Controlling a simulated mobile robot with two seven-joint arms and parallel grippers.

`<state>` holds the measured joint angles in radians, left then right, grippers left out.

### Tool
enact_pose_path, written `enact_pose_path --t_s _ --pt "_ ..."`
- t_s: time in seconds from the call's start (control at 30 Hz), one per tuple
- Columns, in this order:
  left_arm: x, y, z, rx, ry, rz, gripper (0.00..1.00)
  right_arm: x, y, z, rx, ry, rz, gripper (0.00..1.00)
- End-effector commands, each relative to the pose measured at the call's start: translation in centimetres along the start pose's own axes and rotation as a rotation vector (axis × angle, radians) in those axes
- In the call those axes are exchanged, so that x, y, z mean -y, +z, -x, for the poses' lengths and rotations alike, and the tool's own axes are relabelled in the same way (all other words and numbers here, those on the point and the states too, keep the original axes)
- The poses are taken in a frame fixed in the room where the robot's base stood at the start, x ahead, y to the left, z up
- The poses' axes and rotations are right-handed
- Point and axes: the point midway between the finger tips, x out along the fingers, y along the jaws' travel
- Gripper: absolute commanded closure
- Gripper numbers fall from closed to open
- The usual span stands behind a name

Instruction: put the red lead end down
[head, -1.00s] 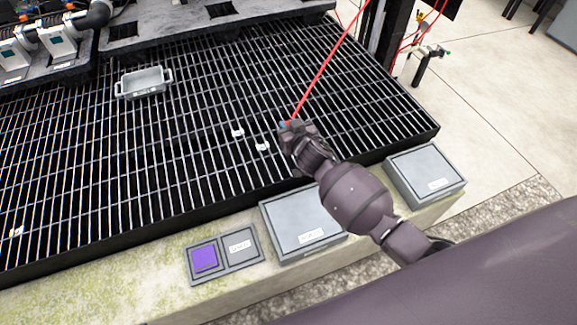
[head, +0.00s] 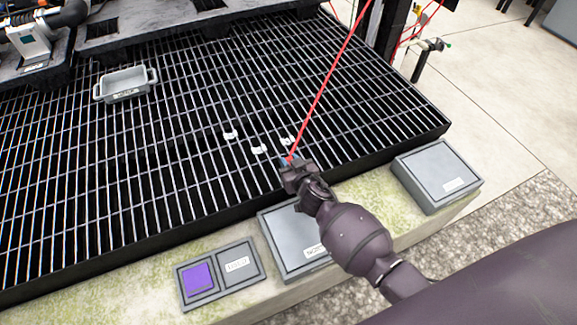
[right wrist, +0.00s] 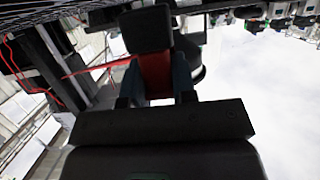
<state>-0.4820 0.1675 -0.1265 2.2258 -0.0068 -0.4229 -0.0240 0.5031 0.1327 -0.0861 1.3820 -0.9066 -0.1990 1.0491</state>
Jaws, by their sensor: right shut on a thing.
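The red lead (head: 328,78) runs taut from the top of the head view down to my right gripper (head: 290,166). My right gripper is shut on the red lead end, which shows as a red block (right wrist: 156,75) between the fingers in the right wrist view. The gripper is over the front part of the black grating (head: 180,190), near its front edge. Small white clips (head: 260,149) are on the grating just left of and behind the gripper. The gap between the lead end and the grating is hard to tell. My left gripper is not in view.
A grey handled bin (head: 126,86) stands on the grating at the back left. On the front ledge are a two-part tray with a purple square (head: 198,280), a grey lidded box (head: 283,238) partly behind my arm, and another grey box (head: 437,175) at the right.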

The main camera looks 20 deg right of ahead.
Motion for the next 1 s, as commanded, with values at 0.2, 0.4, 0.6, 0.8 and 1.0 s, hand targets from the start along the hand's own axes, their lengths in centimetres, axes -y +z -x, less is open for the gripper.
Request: enact_pose_path --t_s 0.2,0.4,0.6,0.8,1.0 --pt "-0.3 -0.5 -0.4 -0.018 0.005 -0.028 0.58 0.0 2.4 -0.5 0.007 0.000 0.000 1.00" --pt "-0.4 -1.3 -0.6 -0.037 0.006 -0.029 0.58 0.0 1.9 -0.5 0.003 0.000 0.000 1.00" --pt "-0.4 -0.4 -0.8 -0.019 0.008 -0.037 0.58 0.0 2.7 -0.6 0.007 0.000 -0.001 1.00" --pt "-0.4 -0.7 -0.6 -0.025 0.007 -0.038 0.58 0.0 2.4 -0.6 0.004 0.000 0.000 0.49" --pt "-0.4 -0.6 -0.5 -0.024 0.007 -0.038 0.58 0.0 2.4 -0.6 0.004 0.000 0.000 0.49"
